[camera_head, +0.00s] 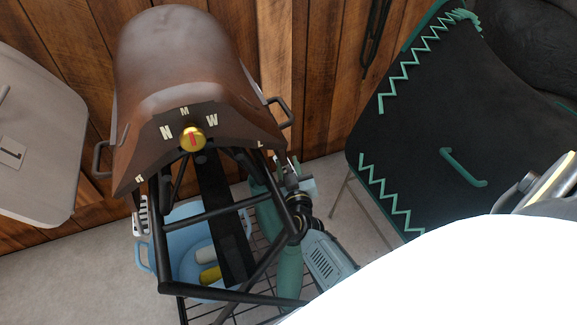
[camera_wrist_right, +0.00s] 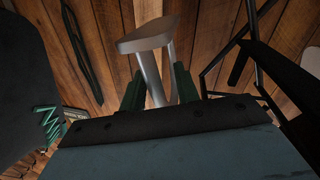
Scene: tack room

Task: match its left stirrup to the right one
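The brown saddle (camera_head: 180,60) sits on a black frame rack. A gold knob (camera_head: 193,139) with a red mark sits among N, M and W on its front; R is at picture left, L at picture right. A pale, slotted stirrup (camera_head: 143,214) hangs low on the R side, partly hidden. My right gripper (camera_head: 289,172) is beside the L side of the rack. In the right wrist view a grey metal stirrup (camera_wrist_right: 146,38) stands with its flat tread at the top and its legs between my right gripper's green fingers (camera_wrist_right: 158,70). Contact is unclear. My left gripper is out of view.
A blue bucket (camera_head: 180,238) holding white and yellow items stands under the rack. Black rack bars (camera_head: 215,213) are close to my right arm. A dark pad with green zigzag trim (camera_head: 430,120) is at the right. The wood wall (camera_head: 322,60) is behind.

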